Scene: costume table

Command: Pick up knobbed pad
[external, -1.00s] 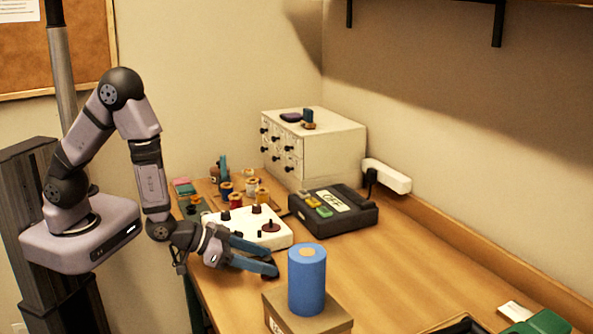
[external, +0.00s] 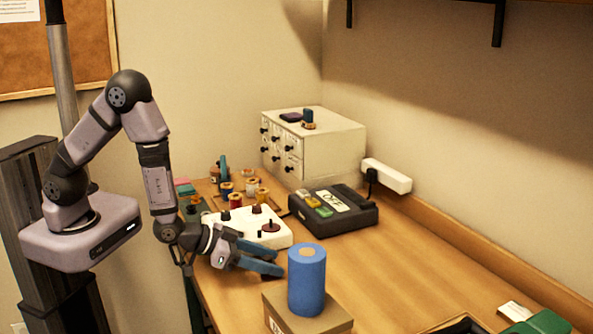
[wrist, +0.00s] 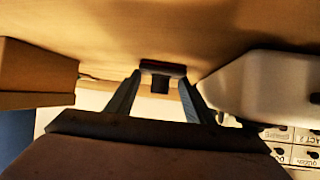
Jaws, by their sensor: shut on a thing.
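The knobbed pad (wrist: 160,70) is a small dark piece in the wrist view, with a flat wide part and a narrower stub. It sits between my two fingertips. My gripper (wrist: 161,80) is shut on it, one finger on each side. In the external view my gripper (external: 280,262) is low over the table's near left part, with its blue fingers pointing right. The pad is hard to make out there, largely hidden by the fingers. I cannot tell whether it still touches the table.
A cardboard box (external: 335,323) with a blue cylinder (external: 307,280) stands just right of my fingers. A white board with pegs (external: 258,238) lies close behind them. A dark device (external: 350,222) and a drawer cabinet (external: 335,150) stand farther back. The table's right middle is clear.

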